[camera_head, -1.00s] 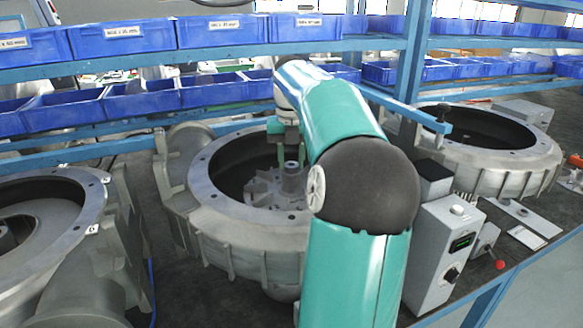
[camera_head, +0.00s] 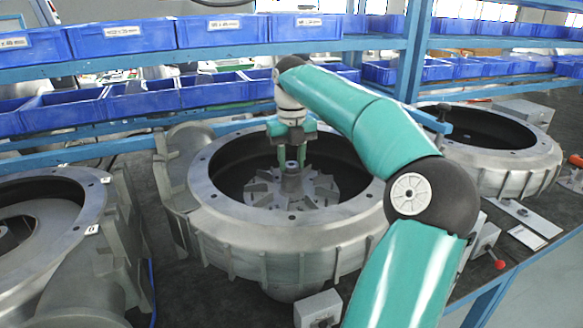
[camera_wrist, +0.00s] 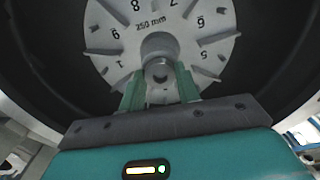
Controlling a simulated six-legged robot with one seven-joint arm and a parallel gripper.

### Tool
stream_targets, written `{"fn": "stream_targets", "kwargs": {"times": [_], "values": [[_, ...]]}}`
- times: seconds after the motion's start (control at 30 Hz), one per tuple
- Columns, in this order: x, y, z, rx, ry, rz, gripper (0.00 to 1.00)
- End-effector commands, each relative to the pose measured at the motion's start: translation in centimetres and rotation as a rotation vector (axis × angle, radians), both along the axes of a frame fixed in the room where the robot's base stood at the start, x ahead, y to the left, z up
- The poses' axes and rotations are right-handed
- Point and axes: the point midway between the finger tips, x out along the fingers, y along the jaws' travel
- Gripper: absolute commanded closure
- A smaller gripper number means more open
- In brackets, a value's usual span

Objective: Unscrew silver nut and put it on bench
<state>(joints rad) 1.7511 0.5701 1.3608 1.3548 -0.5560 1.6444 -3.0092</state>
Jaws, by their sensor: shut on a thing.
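The silver nut (camera_wrist: 158,72) sits at the hub of the finned grey impeller (camera_head: 262,190), inside the middle round blower housing (camera_head: 215,222). My gripper (camera_head: 291,157) reaches down into the housing from above, at the hub. In the wrist view my gripper (camera_wrist: 160,84) has its two green fingers on either side of the nut, shut on it. The impeller (camera_wrist: 112,38) shows numbers around its face and "250 mm". In the head view the fingers partly hide the nut, so its exact height on the shaft cannot be told.
More housings stand at left (camera_head: 75,195) and back right (camera_head: 520,165). Blue bins (camera_head: 125,38) fill the shelves behind, with a blue post (camera_head: 415,55) near my arm. A small grey box (camera_head: 318,308) stands in front. Dark bench surface (camera_head: 180,285) shows left of the middle housing.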

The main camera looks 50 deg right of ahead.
Motion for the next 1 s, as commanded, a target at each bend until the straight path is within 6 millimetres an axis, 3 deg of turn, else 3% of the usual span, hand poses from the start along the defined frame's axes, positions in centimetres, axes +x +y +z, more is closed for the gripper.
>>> {"fn": "stream_targets", "kwargs": {"times": [0.1,0.13,0.17,0.57,1.0], "values": [[0.13,0.12,0.16,-0.002,-0.002,0.001,0.97],[0.13,0.12,0.17,-0.002,-0.002,0.001,0.62],[0.13,0.12,0.18,-0.002,-0.003,0.001,0.58],[0.06,0.04,0.18,-0.003,-0.001,-0.022,0.58],[0.09,0.07,0.25,-0.008,0.0,-0.675,0.58]]}}
